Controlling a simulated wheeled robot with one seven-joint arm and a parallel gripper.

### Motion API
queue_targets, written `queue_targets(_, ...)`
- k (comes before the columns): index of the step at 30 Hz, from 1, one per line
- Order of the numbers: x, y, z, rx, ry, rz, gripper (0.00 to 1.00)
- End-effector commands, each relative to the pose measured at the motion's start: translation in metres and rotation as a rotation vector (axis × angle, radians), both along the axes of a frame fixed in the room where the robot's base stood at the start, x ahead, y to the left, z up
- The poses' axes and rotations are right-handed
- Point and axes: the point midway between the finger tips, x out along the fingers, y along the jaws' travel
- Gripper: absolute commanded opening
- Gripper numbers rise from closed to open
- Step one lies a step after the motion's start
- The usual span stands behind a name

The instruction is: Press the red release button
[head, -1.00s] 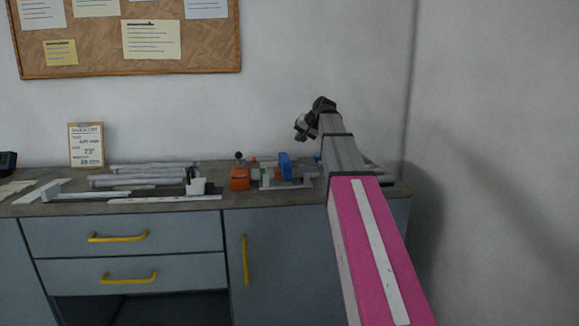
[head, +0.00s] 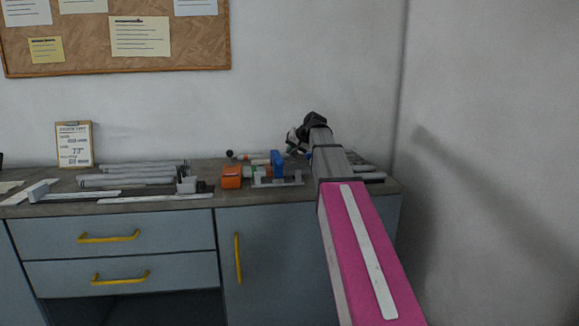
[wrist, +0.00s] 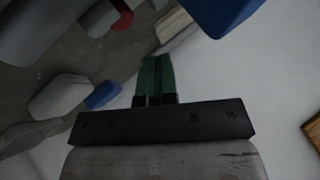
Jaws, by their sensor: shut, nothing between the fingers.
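My gripper (head: 293,143) is held over the right end of the workbench, beyond the jig. In the wrist view, its green fingers (wrist: 155,80) are shut with nothing between them. The jig has a grey base (head: 278,183), a blue upright block (head: 277,164) and an orange block (head: 231,177) at its left. The blue block also fills the top of the wrist view (wrist: 218,14). A small red part (wrist: 125,18) shows beyond the fingertips, apart from them. I cannot tell whether it is the release button; no button is clear in the head view.
Grey bars (head: 130,178) lie along the workbench (head: 215,192) left of the jig, with a small grey holder (head: 187,185) nearby. A clipboard (head: 74,144) leans on the wall behind. A wall stands close at the right.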

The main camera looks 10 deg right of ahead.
Motion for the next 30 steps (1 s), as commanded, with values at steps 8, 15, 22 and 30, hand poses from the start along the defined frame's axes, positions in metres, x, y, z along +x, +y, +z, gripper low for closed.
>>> queue_targets(8, 0.0, 0.0, -0.021, 0.001, 0.0, -0.001, 0.0)
queue_targets(15, 0.0, 0.0, -0.023, 0.0, 0.0, 0.0, 0.0)
queue_targets(22, 0.0, 0.0, -0.023, 0.0, 0.0, 0.0, 0.0)
queue_targets(30, 0.0, 0.0, -0.023, 0.0, 0.0, 0.0, 0.0)
